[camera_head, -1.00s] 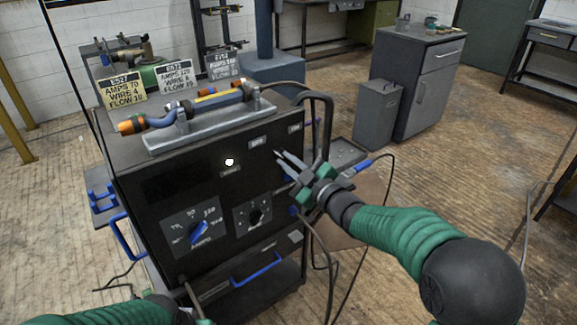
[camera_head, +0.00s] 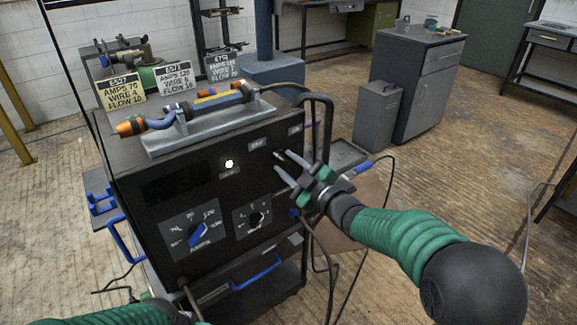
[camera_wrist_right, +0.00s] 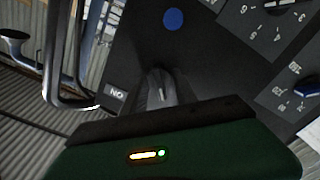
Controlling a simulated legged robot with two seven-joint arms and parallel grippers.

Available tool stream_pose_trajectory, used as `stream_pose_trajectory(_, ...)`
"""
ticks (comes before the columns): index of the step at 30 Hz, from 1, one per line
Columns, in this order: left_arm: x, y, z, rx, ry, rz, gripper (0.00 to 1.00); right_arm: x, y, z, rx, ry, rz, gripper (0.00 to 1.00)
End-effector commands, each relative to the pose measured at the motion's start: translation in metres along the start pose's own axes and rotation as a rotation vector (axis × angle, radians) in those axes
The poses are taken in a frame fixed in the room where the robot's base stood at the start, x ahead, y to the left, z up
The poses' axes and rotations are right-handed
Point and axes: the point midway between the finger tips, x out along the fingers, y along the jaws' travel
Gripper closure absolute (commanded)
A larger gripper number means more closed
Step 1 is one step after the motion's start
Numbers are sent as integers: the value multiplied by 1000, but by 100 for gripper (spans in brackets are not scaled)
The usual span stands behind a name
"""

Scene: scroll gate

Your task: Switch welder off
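The welder (camera_head: 140,225) is a dark cabinet on the left in the head view, with a front panel, a blue dial knob (camera_head: 198,233) and a smaller black knob (camera_head: 256,219). Small labels sit at the panel's upper right; an ON label (camera_wrist_right: 116,93) shows upside down in the right wrist view. A small white light (camera_head: 229,163) is lit on the panel. My right gripper (camera_head: 281,161) is open at the panel's upper right, its fingers apart and near the labels.
A torch on a grey stand (camera_head: 200,130) and several amps cards (camera_head: 121,91) stand on the welder's top. A bent black handle (camera_head: 328,130) rises by its right side, close to my right gripper. A grey cabinet (camera_head: 415,90) stands farther back. The wooden floor right is clear.

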Motion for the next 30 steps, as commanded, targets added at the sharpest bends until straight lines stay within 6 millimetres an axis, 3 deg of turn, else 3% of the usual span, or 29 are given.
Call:
stream_pose_trajectory(5,-2,0,0,0,0,0,44,-7,2,-1,1,1,1,66)
stream_pose_trajectory(8,-7,0,-2,0,0,0,44,-25,3,-2,1,0,2,66)
stream_pose_trajectory(21,-28,0,-7,0,0,0,44,-145,1,0,2,-3,1,66)
stream_pose_trajectory(25,-30,0,-7,0,0,0,44,-163,0,1,0,-2,0,66)
stream_pose_trajectory(30,-30,0,-7,0,0,0,44,-168,-1,1,0,0,-1,66)
